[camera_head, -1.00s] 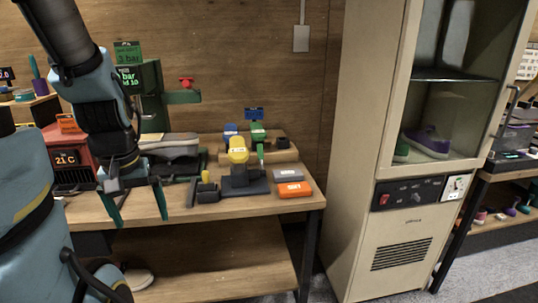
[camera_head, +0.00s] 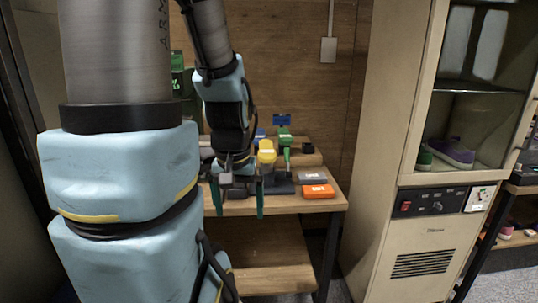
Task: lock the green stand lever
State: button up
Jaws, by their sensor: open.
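The green stand (camera_head: 285,134) is at the back right of the wooden workbench, on a raised wooden block. Its narrow green lever (camera_head: 287,154) points roughly upright in front of it; whether it is locked cannot be told. My gripper (camera_head: 239,207) hangs over the front of the bench, to the left of the green stand and nearer the camera. Its two dark green fingers are apart with nothing visible between them. The lever and gripper are apart in the picture.
A yellow-topped stand (camera_head: 266,152) stands just right of my gripper. A blue stand (camera_head: 260,134) is partly hidden behind it. Grey (camera_head: 311,175) and orange (camera_head: 318,191) blocks lie at the bench's right end. A tall beige cabinet (camera_head: 385,150) stands right of the bench.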

aim_at(287, 150)
jog(key=i+l+u, duration=0.35)
jog(key=u, duration=0.15)
jog(key=i+l+u, duration=0.25)
jog(key=l+u, duration=0.2)
